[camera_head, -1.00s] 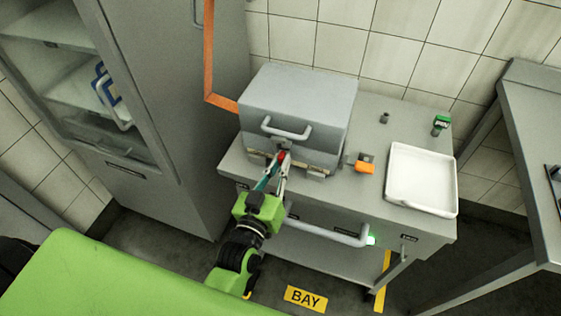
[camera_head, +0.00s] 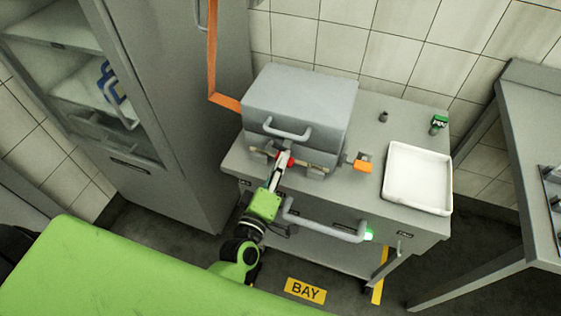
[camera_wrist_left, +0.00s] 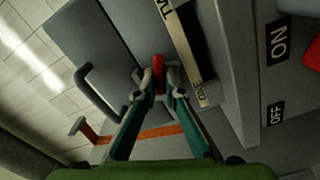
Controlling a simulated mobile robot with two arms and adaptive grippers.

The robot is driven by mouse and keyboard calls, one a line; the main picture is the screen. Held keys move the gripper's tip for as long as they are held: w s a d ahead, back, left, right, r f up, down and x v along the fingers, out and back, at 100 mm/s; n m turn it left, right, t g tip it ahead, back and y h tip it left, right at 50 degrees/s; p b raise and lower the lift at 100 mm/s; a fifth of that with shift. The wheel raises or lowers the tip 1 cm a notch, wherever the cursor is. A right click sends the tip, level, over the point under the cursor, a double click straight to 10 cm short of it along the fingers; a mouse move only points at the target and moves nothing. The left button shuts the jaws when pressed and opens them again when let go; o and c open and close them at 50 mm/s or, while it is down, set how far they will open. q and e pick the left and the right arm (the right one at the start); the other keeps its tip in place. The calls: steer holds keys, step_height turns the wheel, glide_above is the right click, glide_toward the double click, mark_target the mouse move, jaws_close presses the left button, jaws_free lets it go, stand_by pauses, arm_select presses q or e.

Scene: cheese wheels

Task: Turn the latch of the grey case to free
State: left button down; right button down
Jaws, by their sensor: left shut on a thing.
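The grey case (camera_head: 300,98) stands closed on the grey cart, with a grey handle (camera_head: 287,130) on its front. Its red latch (camera_head: 284,159) is low on the front face, below the handle. My left gripper (camera_head: 281,164) is shut on the red latch. In the left wrist view the two fingers of my gripper (camera_wrist_left: 158,88) close around the red latch (camera_wrist_left: 158,72), beside the case handle (camera_wrist_left: 98,92). The fingers hide part of the latch. My right gripper is not in view.
On the cart top (camera_head: 375,130) are a white tray (camera_head: 418,178), an orange-tabbed piece (camera_head: 361,166) and a green item (camera_head: 439,123). A rail (camera_head: 325,228) runs along the cart's front. A grey cabinet (camera_head: 185,110) stands left, another table (camera_head: 535,160) right.

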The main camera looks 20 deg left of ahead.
arm_select(q)
steer(key=shift+f+n, duration=0.1)
steer(key=shift+n, duration=2.2)
steer(key=c, duration=2.1)
jaws_free()
steer(key=shift+c, duration=0.2)
steer(key=shift+s, duration=0.1)
steer(key=s, duration=1.1)
steer(key=shift+s+a, duration=0.25)
steer(key=shift+s, duration=0.15)
